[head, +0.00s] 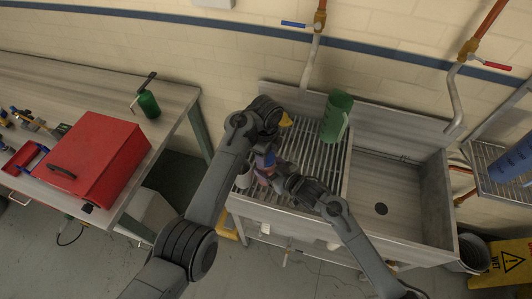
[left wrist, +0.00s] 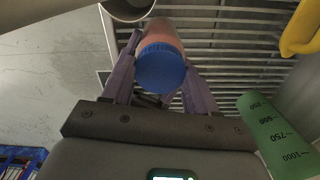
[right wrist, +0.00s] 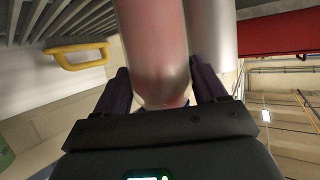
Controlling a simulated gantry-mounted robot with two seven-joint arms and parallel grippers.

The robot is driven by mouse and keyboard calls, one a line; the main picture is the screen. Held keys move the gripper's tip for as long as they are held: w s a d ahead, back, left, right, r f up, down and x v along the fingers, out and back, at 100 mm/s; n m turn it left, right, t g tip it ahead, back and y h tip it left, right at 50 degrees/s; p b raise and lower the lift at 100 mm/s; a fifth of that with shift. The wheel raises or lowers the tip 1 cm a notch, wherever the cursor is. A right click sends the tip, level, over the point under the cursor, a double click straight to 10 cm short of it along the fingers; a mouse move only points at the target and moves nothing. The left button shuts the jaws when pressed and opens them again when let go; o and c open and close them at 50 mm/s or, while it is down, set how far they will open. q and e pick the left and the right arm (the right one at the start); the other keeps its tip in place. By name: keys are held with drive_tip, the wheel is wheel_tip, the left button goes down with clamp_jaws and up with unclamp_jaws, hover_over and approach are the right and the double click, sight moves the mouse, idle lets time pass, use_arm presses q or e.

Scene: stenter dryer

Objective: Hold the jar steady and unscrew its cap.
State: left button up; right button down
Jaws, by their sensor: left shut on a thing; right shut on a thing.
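The jar has a pinkish, see-through body and a blue cap. In the left wrist view the cap (left wrist: 161,68) faces the camera, between the purple fingers of my left gripper (left wrist: 160,80), with the jar (left wrist: 160,34) behind it. In the head view my left gripper (head: 266,158) comes down on the jar from above. My right gripper (head: 272,178) reaches the jar from the lower right. In the right wrist view the jar body (right wrist: 155,45) lies between the right fingers (right wrist: 160,85); the cap is hidden there. Whether the jar touches the rack is unclear.
A slatted draining rack (head: 310,165) lies below, with the sink basin (head: 385,190) to its right. A green measuring jug (head: 337,115) stands at the rack's back. A white cylinder (head: 243,178) stands close left of the jar. A red toolbox (head: 95,160) sits on the left bench.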

use_arm(q)
drive_tip(key=o, duration=1.2)
drive_tip(key=shift+c, duration=0.2)
drive_tip(key=shift+r, duration=2.25)
use_arm(e)
unclamp_jaws()
